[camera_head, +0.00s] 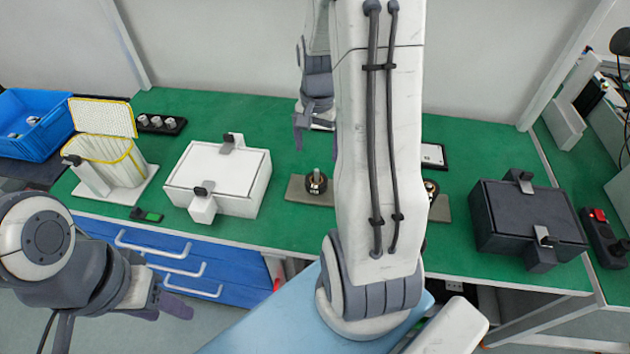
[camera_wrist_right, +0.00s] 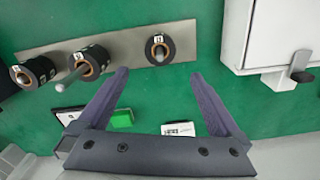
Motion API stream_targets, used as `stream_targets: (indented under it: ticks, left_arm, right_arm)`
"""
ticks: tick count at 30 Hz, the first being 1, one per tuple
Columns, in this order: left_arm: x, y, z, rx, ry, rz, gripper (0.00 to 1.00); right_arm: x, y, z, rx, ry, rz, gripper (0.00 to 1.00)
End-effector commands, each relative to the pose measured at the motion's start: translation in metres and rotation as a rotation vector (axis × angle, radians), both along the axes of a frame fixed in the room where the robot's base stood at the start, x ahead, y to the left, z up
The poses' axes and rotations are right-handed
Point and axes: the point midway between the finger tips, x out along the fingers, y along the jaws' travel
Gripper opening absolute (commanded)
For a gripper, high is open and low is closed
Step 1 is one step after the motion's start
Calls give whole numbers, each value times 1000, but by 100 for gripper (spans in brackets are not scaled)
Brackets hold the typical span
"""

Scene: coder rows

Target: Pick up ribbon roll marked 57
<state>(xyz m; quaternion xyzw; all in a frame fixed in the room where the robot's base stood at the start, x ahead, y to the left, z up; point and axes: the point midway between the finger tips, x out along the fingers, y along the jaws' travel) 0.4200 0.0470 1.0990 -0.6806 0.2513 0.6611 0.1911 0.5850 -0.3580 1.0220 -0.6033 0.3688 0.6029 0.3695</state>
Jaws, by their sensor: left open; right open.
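Ribbon rolls, black with tan cores, sit along a grey-beige strip (camera_wrist_right: 124,52). In the right wrist view one roll (camera_wrist_right: 160,49) is on the strip near the white box, a second roll (camera_wrist_right: 90,62) has a peg through it, and a third roll (camera_wrist_right: 35,72) is at the left. Their small white labels are too small to read, so I cannot tell which is 57. The head view shows one roll (camera_head: 316,183); my right arm hides much of the rest. My right gripper (camera_wrist_right: 158,78) is open and empty, its fingers pointing towards the strip. My left gripper (camera_head: 168,306) is open, off the front of the table.
A white clamped box (camera_head: 218,178) stands left of the strip, a dark clamped box (camera_head: 527,218) right. A yellow-edged filter (camera_head: 105,150) and blue crate (camera_head: 35,122) are at far left. A framed card (camera_head: 432,156) lies behind the strip.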

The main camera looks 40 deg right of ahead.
Motion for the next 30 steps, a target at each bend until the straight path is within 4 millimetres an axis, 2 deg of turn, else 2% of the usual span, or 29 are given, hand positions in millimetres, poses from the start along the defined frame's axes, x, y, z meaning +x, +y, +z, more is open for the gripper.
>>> stream_targets:
  ticks: [3,9,17,24,30]
  left_arm:
    - [0,0,0,0,0,0,50]
    - [0,0,3,0,0,0,50]
    - [0,0,8,0,0,0,50]
    - [0,0,16,0,0,0,50]
    - [0,0,16,0,0,0,50]
  right_arm:
    - [-3,-10,-13,2,5,-38,100]
    - [-3,-9,-44,3,6,-38,100]
    - [-2,-6,-64,2,5,-35,100]
    - [0,-1,-98,2,5,-35,100]
    - [1,-1,-108,0,1,-34,100]
